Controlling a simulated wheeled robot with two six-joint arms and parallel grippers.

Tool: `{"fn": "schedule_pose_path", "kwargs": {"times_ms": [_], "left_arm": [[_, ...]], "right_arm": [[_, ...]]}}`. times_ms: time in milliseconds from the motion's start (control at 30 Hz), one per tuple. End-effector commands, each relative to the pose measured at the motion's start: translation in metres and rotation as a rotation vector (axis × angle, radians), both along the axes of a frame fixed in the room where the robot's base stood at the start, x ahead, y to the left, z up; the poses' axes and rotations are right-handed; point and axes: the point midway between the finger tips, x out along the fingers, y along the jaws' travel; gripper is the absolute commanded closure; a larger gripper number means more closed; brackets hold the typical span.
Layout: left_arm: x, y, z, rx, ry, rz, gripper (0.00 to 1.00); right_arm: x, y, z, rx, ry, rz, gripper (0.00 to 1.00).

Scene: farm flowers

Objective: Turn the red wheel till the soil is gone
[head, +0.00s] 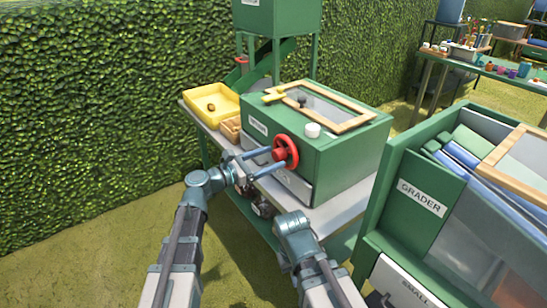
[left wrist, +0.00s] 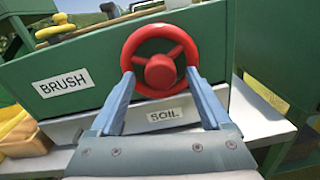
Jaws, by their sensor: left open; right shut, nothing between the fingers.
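The red wheel (head: 286,152) is on the front of a green box labelled BRUSH (head: 345,155). It also shows in the left wrist view (left wrist: 160,47), with a round red hub and spokes. My left gripper (head: 275,161) is open, its two blue fingers pointing at the wheel. In the left wrist view the fingertips (left wrist: 160,75) reach the lower left and lower right rim; I cannot tell whether they touch. A pale drawer front labelled SOIL (left wrist: 190,112) is below the wheel. I see no soil. My right gripper (head: 294,228) is low in front of the bench, its fingers hard to make out.
The box stands on a grey bench (head: 345,190). A yellow tray (head: 212,104) holding a small brown item is at the bench's left end. A green GRADER machine (head: 420,197) stands close right.

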Motion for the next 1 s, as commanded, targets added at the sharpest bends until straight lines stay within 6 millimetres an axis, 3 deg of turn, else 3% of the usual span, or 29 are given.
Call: {"fn": "schedule_pose_path", "kwargs": {"times_ms": [200,500,900,967,1000], "left_arm": [[0.008,-0.0115,0.0,0.0,0.0,0.0,0.19],[0.0083,-0.0125,0.0,0.0,0.0,0.0,0.19],[0.0082,-0.0124,0.0,0.0,0.0,0.0,0.91],[0.0082,-0.0124,0.0,0.0,0.0,0.0,1.0],[0.0082,-0.0124,0.0,0.0,0.0,0.0,1.0]], "right_arm": [[0.0,0.0,0.0,0.0,0.0,0.0,1.0],[0.0,0.0,0.0,0.0,0.0,0.0,1.0],[0.0,0.0,0.0,0.0,0.0,0.0,1.0],[0.0,0.0,0.0,0.0,0.0,0.0,1.0],[0.0,0.0,0.0,0.0,0.0,0.0,1.0]]}}
